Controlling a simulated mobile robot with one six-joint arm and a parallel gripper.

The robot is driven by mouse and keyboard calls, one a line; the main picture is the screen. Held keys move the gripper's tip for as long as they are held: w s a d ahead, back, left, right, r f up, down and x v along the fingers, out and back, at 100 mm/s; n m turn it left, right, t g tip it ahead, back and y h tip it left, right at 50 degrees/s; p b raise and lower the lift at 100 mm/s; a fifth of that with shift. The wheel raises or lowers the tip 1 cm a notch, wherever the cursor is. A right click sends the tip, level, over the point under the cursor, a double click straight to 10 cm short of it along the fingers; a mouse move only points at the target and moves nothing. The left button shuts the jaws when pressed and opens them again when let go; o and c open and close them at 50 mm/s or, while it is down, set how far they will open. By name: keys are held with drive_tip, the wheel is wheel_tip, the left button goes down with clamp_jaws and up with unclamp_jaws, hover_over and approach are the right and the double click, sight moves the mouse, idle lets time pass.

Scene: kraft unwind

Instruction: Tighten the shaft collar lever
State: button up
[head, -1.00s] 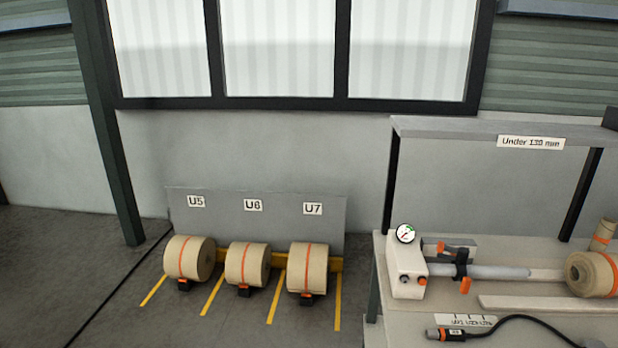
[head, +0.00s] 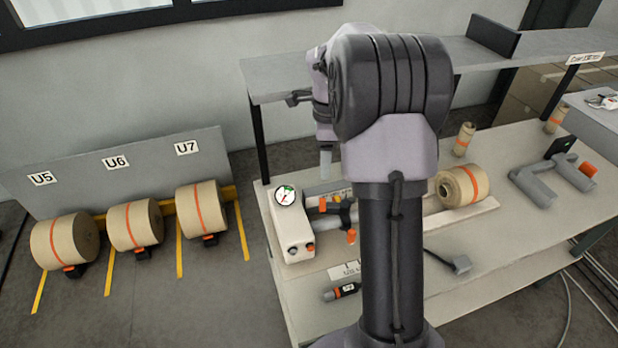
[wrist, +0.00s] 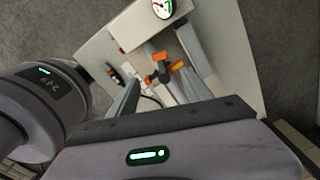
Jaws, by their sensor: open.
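The black shaft collar (head: 343,214) sits around the grey shaft beside the white gauge box. Its orange lever (head: 351,237) hangs below it in the head view. In the wrist view the dark collar (wrist: 160,76) and an orange lever part (wrist: 178,66) show ahead, near the spread fingers. My gripper (head: 325,165) is open and empty above the bench, higher than the collar, with a grey finger pointing down. My arm hides part of the shaft in the head view.
The gauge box (head: 293,240) stands left of the collar. A paper roll (head: 463,186) is on the shaft's right side. A shelf (head: 430,68) spans behind the bench. A black tool (head: 342,291) lies in front. Rolls U5 to U7 stand on the floor at left.

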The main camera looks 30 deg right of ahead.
sight(323, 202)
wheel_tip(323, 202, down, 16)
drive_tip(key=b, duration=0.3)
drive_tip(key=shift+r, duration=0.25)
drive_tip(key=shift+c, duration=0.2)
clamp_jaws()
drive_tip(key=shift+r, duration=0.1)
idle(0.6)
